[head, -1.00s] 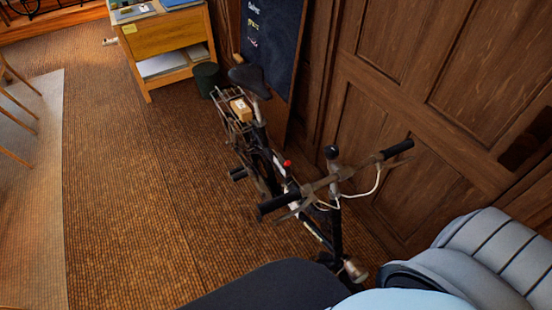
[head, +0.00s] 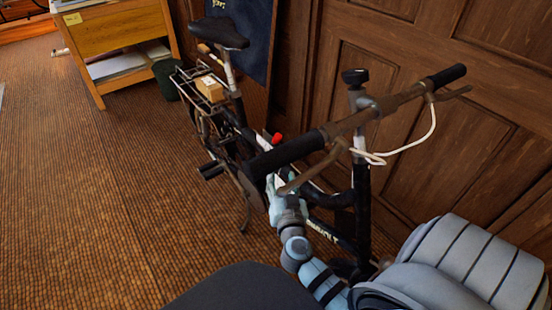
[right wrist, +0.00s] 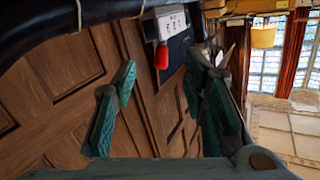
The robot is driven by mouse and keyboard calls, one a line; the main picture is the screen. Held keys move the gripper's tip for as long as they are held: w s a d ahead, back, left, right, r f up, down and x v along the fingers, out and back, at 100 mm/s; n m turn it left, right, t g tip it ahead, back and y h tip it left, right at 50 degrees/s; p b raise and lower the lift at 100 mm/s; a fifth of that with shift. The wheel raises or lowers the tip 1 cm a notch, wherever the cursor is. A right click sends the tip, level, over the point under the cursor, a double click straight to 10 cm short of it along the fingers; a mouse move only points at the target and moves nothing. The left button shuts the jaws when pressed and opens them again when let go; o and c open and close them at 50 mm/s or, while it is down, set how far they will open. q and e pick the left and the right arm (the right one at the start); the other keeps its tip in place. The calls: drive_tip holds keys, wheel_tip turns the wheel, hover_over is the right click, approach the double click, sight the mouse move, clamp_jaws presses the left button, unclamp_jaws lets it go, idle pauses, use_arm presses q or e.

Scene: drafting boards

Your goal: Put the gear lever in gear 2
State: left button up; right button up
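The gear lever has a red knob (head: 277,139) and sits on the frame of a dark bicycle (head: 362,205), behind the left handlebar grip. In the right wrist view, the red knob (right wrist: 162,57) hangs below a white plate (right wrist: 172,22) with small dark marks. The marks are too small to read, so I cannot tell the gear. My right gripper (head: 279,184) is below the handlebar, close to the frame and apart from the knob. In the right wrist view, its fingers (right wrist: 161,78) are spread with nothing between them, and the knob lies beyond them. My left gripper is out of view.
The handlebar (head: 345,122) with its brake levers and white cable (head: 415,148) stands above my right gripper. A wooden panelled wall (head: 430,90) is close behind the bicycle. A box (head: 210,89) sits on the rear rack. The floor (head: 90,190) at left is clear.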

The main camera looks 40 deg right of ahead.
sight(278, 141)
drive_tip(key=shift+m+t+h, duration=0.3)
drive_tip(key=shift+m+h, duration=0.1)
drive_tip(key=x, duration=0.4)
drive_tip(key=r+x, duration=0.1)
drive_tip(key=x, duration=0.4)
drive_tip(key=r+x, duration=0.1)
drive_tip(key=x, duration=0.4)
drive_tip(key=shift+w+d+r+b, duration=0.1)
drive_tip(key=shift+d+r+b, duration=0.1)
drive_tip(key=shift+b, duration=0.1)
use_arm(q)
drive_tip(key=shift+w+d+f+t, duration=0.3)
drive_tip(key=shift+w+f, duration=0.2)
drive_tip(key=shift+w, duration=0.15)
use_arm(e)
drive_tip(key=shift+c, duration=0.5)
clamp_jaws()
